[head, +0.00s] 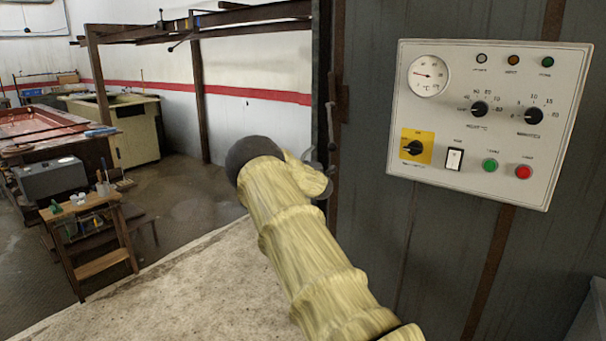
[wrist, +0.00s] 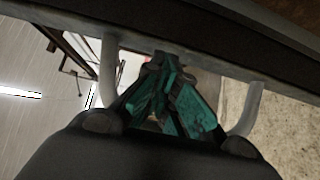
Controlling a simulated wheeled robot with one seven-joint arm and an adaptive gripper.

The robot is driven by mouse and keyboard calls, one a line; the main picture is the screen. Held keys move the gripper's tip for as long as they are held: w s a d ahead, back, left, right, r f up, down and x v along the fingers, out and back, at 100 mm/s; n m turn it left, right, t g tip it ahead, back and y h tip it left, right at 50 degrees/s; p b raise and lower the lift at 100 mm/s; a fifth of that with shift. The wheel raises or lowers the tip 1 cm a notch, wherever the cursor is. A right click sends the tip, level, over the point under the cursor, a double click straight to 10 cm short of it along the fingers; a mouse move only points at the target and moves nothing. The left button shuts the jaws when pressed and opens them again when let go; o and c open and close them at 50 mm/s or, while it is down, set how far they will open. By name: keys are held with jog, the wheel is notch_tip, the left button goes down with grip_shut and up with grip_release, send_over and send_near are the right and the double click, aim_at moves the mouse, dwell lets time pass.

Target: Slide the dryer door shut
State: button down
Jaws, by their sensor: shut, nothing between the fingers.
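In the head view a dark upright panel edge (head: 321,70), seen nearly edge-on, stands left of the control panel; it looks like the dryer door. My gripper (head: 318,170) is at this edge, mostly hidden by my sleeved arm. In the wrist view my gripper (wrist: 165,85) is shut and empty, its teal fingertips close to a grey-edged dark panel (wrist: 200,30). A pale bent bar (wrist: 108,65), seemingly a handle, leaves that panel on both sides of the fingers. Its near part is hidden behind my gripper, and contact is unclear.
A white control panel (head: 487,122) with dial, knobs and buttons is fixed to the grey metal wall at right. A wooden bench (head: 102,265) with small items stands at lower left. Concrete floor (head: 195,190) is open beyond the pale surface (head: 190,290) beneath my arm.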

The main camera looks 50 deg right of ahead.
jog(key=shift+d+r, duration=0.25)
jog(key=shift+d, duration=0.2)
jog(key=shift+r, duration=0.1)
